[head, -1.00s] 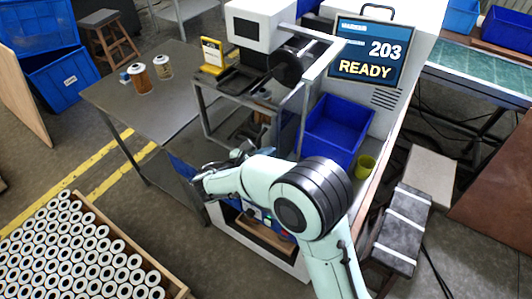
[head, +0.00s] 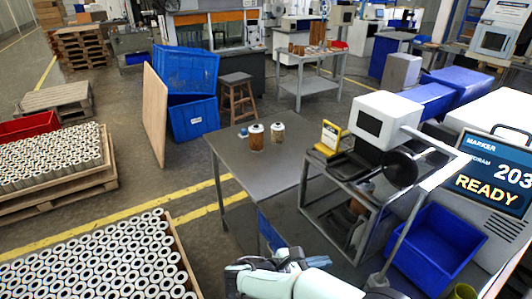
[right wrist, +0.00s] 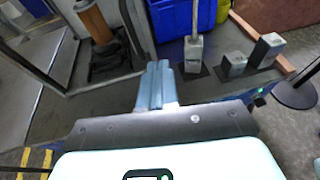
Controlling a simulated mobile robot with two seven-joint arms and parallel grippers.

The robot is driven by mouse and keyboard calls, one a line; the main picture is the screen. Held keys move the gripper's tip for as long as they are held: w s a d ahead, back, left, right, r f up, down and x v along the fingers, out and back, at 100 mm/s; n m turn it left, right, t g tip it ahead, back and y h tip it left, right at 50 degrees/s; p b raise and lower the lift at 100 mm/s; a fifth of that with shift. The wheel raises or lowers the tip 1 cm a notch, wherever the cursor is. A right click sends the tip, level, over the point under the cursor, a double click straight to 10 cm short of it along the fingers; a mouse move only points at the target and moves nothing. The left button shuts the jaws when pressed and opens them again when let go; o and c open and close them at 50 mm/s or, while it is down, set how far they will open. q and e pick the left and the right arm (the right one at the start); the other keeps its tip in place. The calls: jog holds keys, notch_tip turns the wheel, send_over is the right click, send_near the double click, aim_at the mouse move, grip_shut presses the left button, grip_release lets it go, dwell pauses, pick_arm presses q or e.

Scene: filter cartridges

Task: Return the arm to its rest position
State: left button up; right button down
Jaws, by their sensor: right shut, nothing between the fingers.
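A filter cartridge (head: 256,138) and a second cartridge (head: 277,134) stand upright on the grey table (head: 230,170). A brown cartridge (right wrist: 93,20) also shows in the right wrist view, inside the station frame. My left gripper is not in view.
The marking machine (head: 385,118) has a screen (head: 495,178) reading READY. A blue bin (head: 437,245) stands beside it. A crate of many white-ended cartridges (head: 175,245) is at lower left. A stool (head: 237,98) and blue crates (head: 190,115) stand behind the table.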

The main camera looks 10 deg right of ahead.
jog(key=s+d+f+g+y, duration=0.1)
jog(key=s+f+g+y, duration=0.25)
jog(key=f, duration=1.15)
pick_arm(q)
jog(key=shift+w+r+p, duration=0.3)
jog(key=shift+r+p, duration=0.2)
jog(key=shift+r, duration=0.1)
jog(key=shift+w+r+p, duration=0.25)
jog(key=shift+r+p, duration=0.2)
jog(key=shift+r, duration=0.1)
pick_arm(e)
jog(key=s+a+f+m+y, duration=0.4)
jog(key=s+f+m+y, duration=0.3)
jog(key=s+f+m, duration=0.3)
jog(key=s+a+f+m+y, duration=0.4)
jog(key=s+f+m+y, duration=0.3)
jog(key=s+f+m, duration=0.3)
notch_tip(320, 180, down, 4)
jog(key=m, duration=0.4)
jog(key=shift+s+f+m+g, duration=0.15)
jog(key=shift+s+m+g, duration=0.15)
jog(key=shift+s+g, duration=0.05)
jog(key=shift+s, duration=0.1)
